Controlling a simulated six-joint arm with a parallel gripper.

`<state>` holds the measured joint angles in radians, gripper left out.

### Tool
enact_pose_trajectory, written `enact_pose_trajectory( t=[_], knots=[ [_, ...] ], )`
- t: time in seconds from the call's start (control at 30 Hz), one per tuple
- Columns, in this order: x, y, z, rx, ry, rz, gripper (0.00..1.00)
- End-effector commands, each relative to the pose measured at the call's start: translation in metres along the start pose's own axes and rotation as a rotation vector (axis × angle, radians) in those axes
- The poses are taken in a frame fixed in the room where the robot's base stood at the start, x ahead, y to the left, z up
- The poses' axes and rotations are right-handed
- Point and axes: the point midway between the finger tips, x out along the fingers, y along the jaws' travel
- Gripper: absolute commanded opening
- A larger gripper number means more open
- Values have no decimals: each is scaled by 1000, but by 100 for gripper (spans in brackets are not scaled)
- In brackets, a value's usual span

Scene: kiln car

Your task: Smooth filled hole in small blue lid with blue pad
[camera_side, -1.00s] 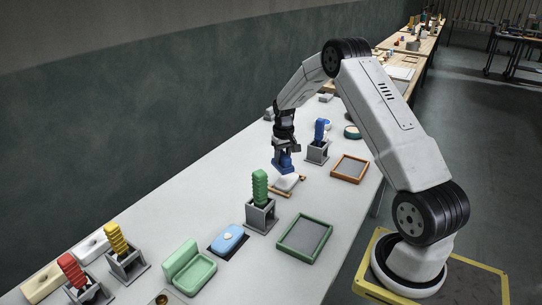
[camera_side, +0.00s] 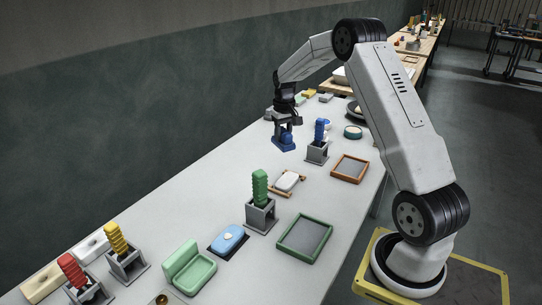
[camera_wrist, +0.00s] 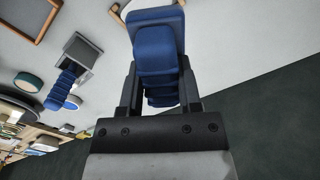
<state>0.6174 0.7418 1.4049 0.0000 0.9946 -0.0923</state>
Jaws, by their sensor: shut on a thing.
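My gripper (camera_side: 285,130) is shut on a blue pad (camera_side: 286,143) and holds it beyond the white lid. In the wrist view the pad (camera_wrist: 158,48) fills the space between the fingers (camera_wrist: 158,88). The small blue lid (camera_side: 229,233) lies on a dark mat (camera_side: 216,249) in the near middle of the table, well away from my gripper. A white patch of filler shows on its top. A white lid (camera_side: 288,180) sits in a brown wooden cradle (camera_side: 277,191), nearer the camera than my gripper.
Grey holders with a blue tool (camera_side: 319,130), green tool (camera_side: 260,187), yellow tool (camera_side: 116,238) and red tool (camera_side: 71,269) stand on the table.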

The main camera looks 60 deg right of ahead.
Motion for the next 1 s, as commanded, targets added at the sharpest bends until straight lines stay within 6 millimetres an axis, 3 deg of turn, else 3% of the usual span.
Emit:
enact_pose_trajectory(
  t=[0.1,0.4,0.77,1.0],
  knots=[
    [-36,0,-1,0,6,1,0],
    [-98,0,0,0,4,0,0],
    [-96,-82,20,-140,0,0,0],
    [-97,-155,53,-277,1,0,0]
  ],
)
